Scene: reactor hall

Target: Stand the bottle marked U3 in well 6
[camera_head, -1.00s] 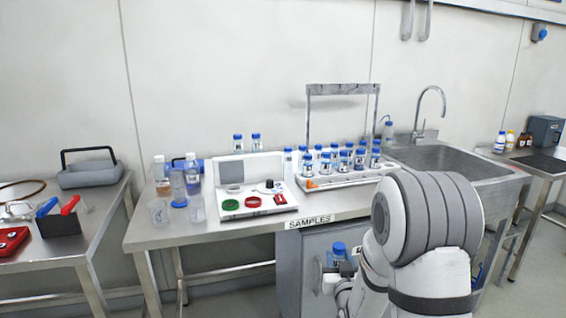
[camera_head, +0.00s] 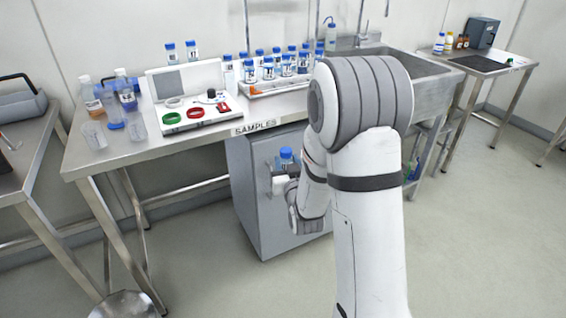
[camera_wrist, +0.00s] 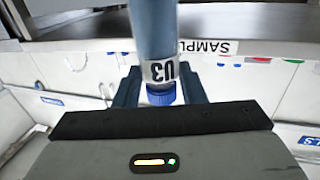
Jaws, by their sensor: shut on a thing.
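The bottle marked U3 (camera_wrist: 158,35) is between the jaws of my gripper (camera_wrist: 160,92) in the wrist view, its label and blue cap showing. In the head view its blue cap (camera_head: 285,154) shows in front of the grey cabinet, below the table edge; my arm partly hides my gripper (camera_head: 283,180). The gripper is shut on the bottle. A rack (camera_head: 290,86) on the table holds several blue-capped bottles; its well numbers, including 6, are too small to read.
A white panel tray (camera_head: 180,127) with green and red rings sits left of the rack. Clear beakers and bottles (camera_head: 93,135) stand at the table's left. A SAMPLES label (camera_head: 255,127) marks the front edge. A sink (camera_head: 400,68) lies right of the rack.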

